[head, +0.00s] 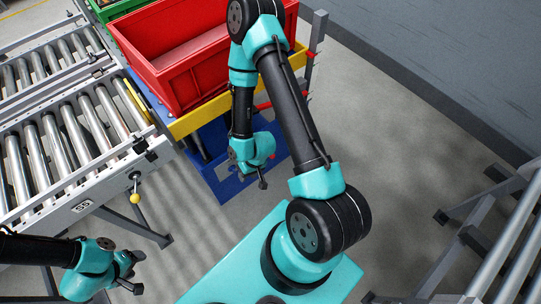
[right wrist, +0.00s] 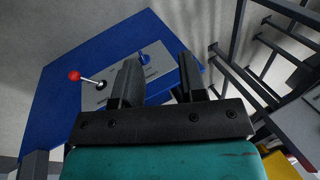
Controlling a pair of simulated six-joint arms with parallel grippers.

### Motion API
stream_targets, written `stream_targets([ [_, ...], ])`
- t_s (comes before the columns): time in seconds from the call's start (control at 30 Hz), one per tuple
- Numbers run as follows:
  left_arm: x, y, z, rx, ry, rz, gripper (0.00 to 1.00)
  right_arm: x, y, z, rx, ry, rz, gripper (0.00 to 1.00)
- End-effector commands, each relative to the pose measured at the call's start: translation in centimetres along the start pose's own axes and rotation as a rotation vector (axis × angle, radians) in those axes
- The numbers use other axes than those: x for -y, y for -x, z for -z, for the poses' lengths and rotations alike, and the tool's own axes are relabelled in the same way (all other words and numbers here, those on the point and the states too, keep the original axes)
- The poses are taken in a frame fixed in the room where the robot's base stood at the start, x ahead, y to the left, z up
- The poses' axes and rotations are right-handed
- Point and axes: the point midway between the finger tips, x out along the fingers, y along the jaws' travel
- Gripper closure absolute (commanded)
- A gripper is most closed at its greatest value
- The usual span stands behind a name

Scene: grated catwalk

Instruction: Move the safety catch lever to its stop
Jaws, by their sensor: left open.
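A lever with a red ball knob (right wrist: 75,76) and a short shaft stands out from a grey plate (right wrist: 92,101) on a blue panel (right wrist: 60,115) in the right wrist view. A second lever with a yellow knob (head: 135,198) hangs from the conveyor side in the head view. I cannot tell which is the safety catch. My right gripper (right wrist: 158,70) is open and empty, with the red knob left of its fingers, apart from them. It also shows in the head view (head: 262,178), in front of the blue structure. My left gripper (head: 134,272) is open and empty, below the yellow-knob lever.
A roller conveyor (head: 75,202) fills the left of the head view. A red crate (head: 180,85) sits on a yellow-edged stand (head: 190,122) behind my right arm. Metal rails (head: 505,245) stand at the right. Open floor (head: 400,150) lies between them and my right arm.

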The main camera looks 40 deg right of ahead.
Motion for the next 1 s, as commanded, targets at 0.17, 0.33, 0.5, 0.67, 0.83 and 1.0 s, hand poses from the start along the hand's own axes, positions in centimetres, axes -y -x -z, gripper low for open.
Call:
stream_targets([
  [0.17,0.0,0.0,0.0,0.000,0.000,0.000,0.39,-5.1,-4.2,2.3,-0.116,-0.005,0.037,0.44],
  [0.33,0.0,0.0,0.0,0.000,0.000,0.000,0.39,-10.0,-7.9,5.3,-0.284,0.038,0.076,0.40],
  [0.5,0.0,0.0,0.0,0.000,0.000,0.000,0.39,-15.2,-10.9,7.8,-0.485,0.099,0.108,0.40],
  [0.67,0.0,0.0,0.0,0.000,0.000,0.000,0.39,-20.0,-13.0,9.0,-0.680,0.159,0.128,0.40],
  [0.83,0.0,0.0,0.0,0.000,0.000,0.000,0.39,-24.6,-14.4,8.6,-0.878,0.220,0.138,0.40],
  [1.0,0.0,0.0,0.0,0.000,0.000,0.000,0.39,-28.5,-15.2,6.6,-1.066,0.275,0.142,0.40],
])
